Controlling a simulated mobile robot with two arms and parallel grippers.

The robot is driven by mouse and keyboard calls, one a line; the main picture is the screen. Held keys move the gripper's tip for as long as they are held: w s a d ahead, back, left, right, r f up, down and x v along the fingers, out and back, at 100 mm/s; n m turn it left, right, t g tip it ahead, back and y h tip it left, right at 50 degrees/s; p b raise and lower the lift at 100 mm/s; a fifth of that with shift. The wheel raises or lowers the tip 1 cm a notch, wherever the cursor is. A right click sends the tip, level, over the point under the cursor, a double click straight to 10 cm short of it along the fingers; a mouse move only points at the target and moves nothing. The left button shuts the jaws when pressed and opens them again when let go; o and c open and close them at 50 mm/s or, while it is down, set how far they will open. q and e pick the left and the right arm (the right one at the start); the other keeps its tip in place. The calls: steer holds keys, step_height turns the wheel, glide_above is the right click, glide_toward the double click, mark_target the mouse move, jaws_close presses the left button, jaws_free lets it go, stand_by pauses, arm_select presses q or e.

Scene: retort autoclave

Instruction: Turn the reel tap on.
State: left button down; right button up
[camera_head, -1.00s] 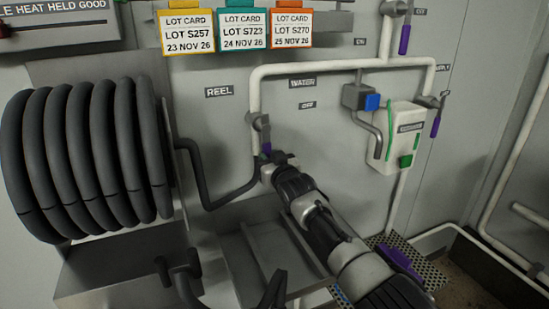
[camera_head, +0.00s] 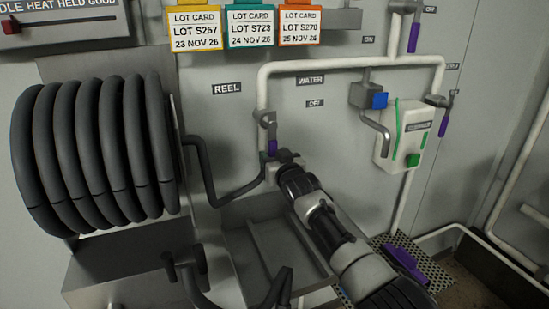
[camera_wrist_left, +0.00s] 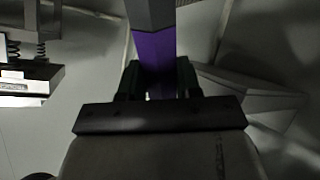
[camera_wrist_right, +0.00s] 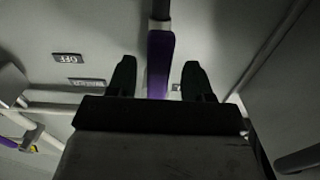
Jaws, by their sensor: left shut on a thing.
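The reel tap (camera_head: 266,118) sits on the white pipe below the REEL and WATER labels, with its purple lever (camera_head: 273,146) hanging down. My right gripper (camera_head: 277,156) is at the lever's lower end. In the right wrist view the purple lever (camera_wrist_right: 160,62) lies between the two spread fingers (camera_wrist_right: 158,82), with a gap on each side. My left gripper (camera_wrist_left: 158,85) is shut on a purple grip (camera_wrist_left: 154,58) under a grey block. What the grip belongs to cannot be told, and I cannot make out this gripper in the head view.
A hose reel (camera_head: 95,155) fills the left side, with a dark pipe (camera_head: 215,195) curving to the tap. A white box (camera_head: 402,135) with a green button and another purple-handled valve (camera_head: 443,125) are at right. A purple object (camera_head: 405,262) lies on a perforated tray (camera_head: 435,272).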

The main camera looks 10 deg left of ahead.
steer(key=v, duration=1.2)
stand_by(0.4)
steer(key=shift+w, duration=0.1)
